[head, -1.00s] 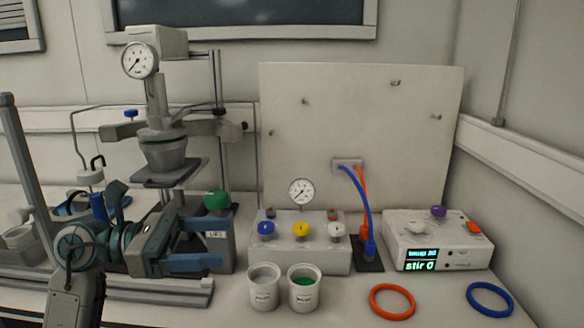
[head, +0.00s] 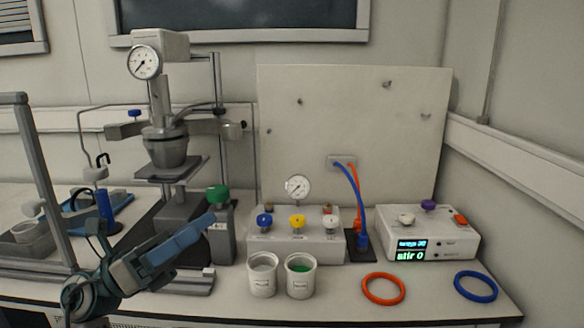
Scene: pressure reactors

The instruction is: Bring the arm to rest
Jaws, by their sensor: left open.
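My left gripper (head: 200,231) is at the lower left of the head view, its blue fingers pointing up and to the right. It is open, with nothing visible between its fingers. It is in front of the reactor stand's base and the grey lift box with a green knob (head: 217,195). Its fingertips overlap that box in the picture; whether they touch it I cannot tell. My right gripper is not in the view.
The reactor (head: 165,145) with its gauge stands behind the arm. A valve box (head: 296,246), two cups (head: 262,277) (head: 300,278), a stirrer controller (head: 428,238), an orange ring (head: 384,301) and a blue ring (head: 475,299) occupy the bench to the right. A grey frame stands at far left.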

